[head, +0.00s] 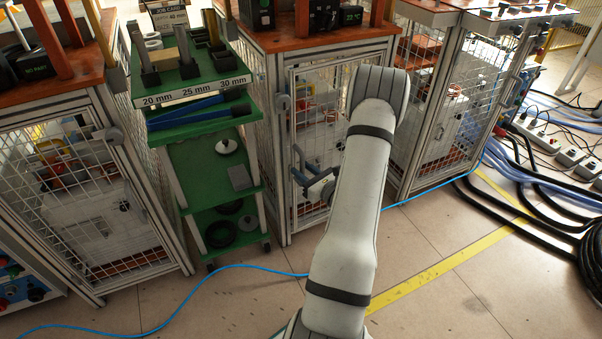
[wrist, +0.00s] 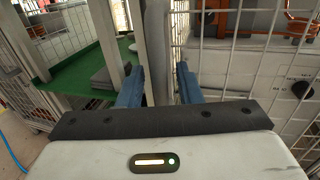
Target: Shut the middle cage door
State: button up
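The middle cage door (head: 318,100) is a wire-mesh panel in a pale frame, on the cabinet behind my arm. It stands at or close to its frame; I cannot tell whether a small gap remains. My arm hides part of its right side. The door mesh (wrist: 240,50) is to the right. Contact is unclear.
A green tool trolley (head: 190,90) stands left of the middle cage. A left cage (head: 85,190) and a right cage (head: 440,100) flank it. A blue cable (head: 240,267) crosses the floor. Thick black hoses (head: 520,200) lie at right. The front floor is mostly clear.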

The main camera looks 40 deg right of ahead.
jog(key=shift+w, duration=0.4)
jog(key=shift+c, duration=0.3)
grip_shut()
